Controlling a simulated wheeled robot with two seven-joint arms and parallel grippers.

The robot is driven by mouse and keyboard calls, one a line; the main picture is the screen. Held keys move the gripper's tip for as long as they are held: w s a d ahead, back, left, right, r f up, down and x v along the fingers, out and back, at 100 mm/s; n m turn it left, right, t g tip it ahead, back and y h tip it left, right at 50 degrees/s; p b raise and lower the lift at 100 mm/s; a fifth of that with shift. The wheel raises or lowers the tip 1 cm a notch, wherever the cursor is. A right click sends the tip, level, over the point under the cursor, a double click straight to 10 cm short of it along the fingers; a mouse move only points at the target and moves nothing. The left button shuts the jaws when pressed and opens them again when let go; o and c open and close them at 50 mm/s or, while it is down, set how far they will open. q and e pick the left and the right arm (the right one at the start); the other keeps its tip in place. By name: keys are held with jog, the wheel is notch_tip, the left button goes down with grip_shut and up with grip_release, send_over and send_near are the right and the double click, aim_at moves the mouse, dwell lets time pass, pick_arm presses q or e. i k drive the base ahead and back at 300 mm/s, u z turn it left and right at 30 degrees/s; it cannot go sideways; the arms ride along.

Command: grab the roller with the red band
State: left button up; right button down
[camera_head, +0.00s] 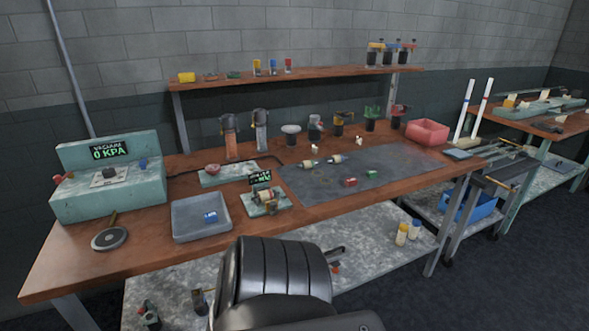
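I cannot clearly make out a roller with a red band. Two small cylinders with pale and dark sections, a left one (308,164) and a right one (334,159), lie at the back edge of the dark mat (310,186) on the bench. Their band colours are too small to tell. A small red block (350,182) and a green block (372,174) also lie on the mat.
On the wooden bench (150,247) stand a teal vacuum console (105,200), a grey tray (185,232) with a blue block, a small metal device (264,198) and a pink bin (427,132). A black ribbed form (275,270) covers the bench's front middle.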

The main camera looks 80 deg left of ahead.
aim_at(267, 195)
jog(key=u, duration=0.4)
jog(key=i, duration=1.65)
jog(key=u, duration=1.9)
jog(key=i, duration=1)
jog(key=u, duration=1.15)
